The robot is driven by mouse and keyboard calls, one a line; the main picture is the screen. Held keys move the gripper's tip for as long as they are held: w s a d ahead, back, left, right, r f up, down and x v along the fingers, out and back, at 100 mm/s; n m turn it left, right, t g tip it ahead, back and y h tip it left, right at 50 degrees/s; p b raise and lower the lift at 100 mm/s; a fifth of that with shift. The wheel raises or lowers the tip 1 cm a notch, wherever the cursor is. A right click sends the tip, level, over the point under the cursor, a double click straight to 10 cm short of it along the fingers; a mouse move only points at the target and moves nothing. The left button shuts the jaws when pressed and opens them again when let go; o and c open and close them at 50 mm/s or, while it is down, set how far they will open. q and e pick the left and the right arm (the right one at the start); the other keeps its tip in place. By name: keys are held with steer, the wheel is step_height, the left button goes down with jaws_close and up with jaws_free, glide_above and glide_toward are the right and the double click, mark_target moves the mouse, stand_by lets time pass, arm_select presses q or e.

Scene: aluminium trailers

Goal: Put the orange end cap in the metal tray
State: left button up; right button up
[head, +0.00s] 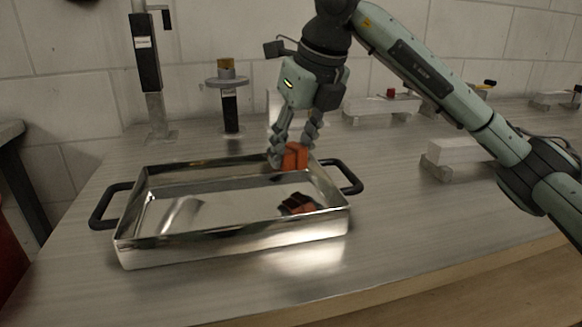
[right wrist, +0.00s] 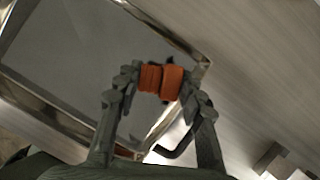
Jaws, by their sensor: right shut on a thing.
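The orange end cap (head: 294,157) is between the fingers of my right gripper (head: 293,150), over the right rear part of the metal tray (head: 232,240). The right gripper is shut on it. In the right wrist view the end cap (right wrist: 161,82) sits between the fingertips of my gripper (right wrist: 160,88), with the tray floor (right wrist: 70,50) behind it. The tray is shiny, rectangular and has black handles at both ends. A dark orange reflection shows on its floor below the cap. A gap appears between cap and floor. My left gripper is not in view.
Behind the tray stand a post with a black block (head: 146,55) and a small round-topped stand (head: 228,85). A pale block (head: 462,155) lies on the table at the right.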

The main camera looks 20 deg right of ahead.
mark_target(291, 167)
step_height(291, 167, down, 4)
steer(key=shift+r, duration=0.2)
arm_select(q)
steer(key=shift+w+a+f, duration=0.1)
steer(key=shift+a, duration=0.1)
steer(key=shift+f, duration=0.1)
arm_select(e)
steer(key=shift+f, duration=0.1)
steer(key=o, duration=0.6)
steer(key=shift+o, duration=0.8)
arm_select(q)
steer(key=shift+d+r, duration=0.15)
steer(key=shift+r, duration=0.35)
